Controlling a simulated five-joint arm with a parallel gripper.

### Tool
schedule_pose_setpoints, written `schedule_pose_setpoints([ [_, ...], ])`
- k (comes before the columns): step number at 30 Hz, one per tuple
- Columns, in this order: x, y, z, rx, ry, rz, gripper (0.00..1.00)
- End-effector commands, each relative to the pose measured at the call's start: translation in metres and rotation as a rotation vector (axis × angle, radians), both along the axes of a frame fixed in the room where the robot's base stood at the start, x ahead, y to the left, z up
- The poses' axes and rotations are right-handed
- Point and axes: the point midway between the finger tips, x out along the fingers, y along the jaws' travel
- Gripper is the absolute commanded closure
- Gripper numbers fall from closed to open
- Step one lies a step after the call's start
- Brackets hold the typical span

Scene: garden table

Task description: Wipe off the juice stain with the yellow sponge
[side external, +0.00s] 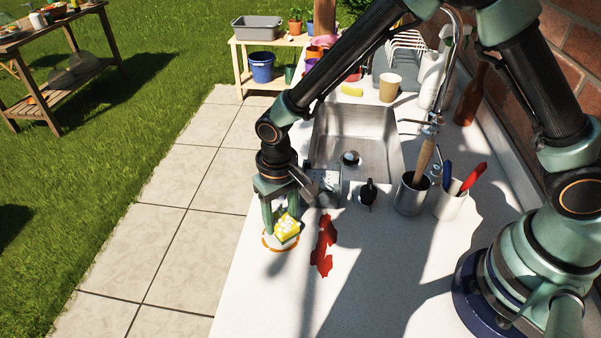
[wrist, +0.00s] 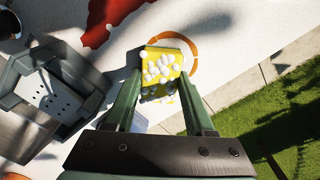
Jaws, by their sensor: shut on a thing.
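The yellow sponge (side external: 287,227), dotted with white foam, is between the fingers of my gripper (side external: 281,222). In the wrist view the sponge (wrist: 162,67) shows between the two green fingers of my gripper (wrist: 163,85), which are shut on it. The sponge is over or beside an orange ring mark (side external: 268,246) near the counter's left edge; I cannot tell whether it touches the counter. The red juice stain (side external: 323,246) lies on the white counter, a short way right of the sponge. In the wrist view the stain (wrist: 105,20) is at the upper left.
A metal sink (side external: 352,135) lies behind the stain. Two utensil cups, a grey one (side external: 411,193) and a white one (side external: 450,203), stand to the right. A paper cup (side external: 390,87) is farther back. The front counter (side external: 270,305) is clear.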

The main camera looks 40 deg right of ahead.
Motion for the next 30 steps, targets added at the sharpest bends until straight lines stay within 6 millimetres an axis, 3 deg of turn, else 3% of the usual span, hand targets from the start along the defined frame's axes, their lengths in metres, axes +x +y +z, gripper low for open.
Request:
schedule_pose_setpoints([
  [17, -0.043, 0.041, -0.001, -0.002, 0.003, 0.004, 1.00],
  [23, -0.057, 0.024, 0.000, -0.002, 0.002, 0.000, 1.00],
  [30, -0.038, 0.006, -0.001, -0.001, 0.002, -0.003, 1.00],
])
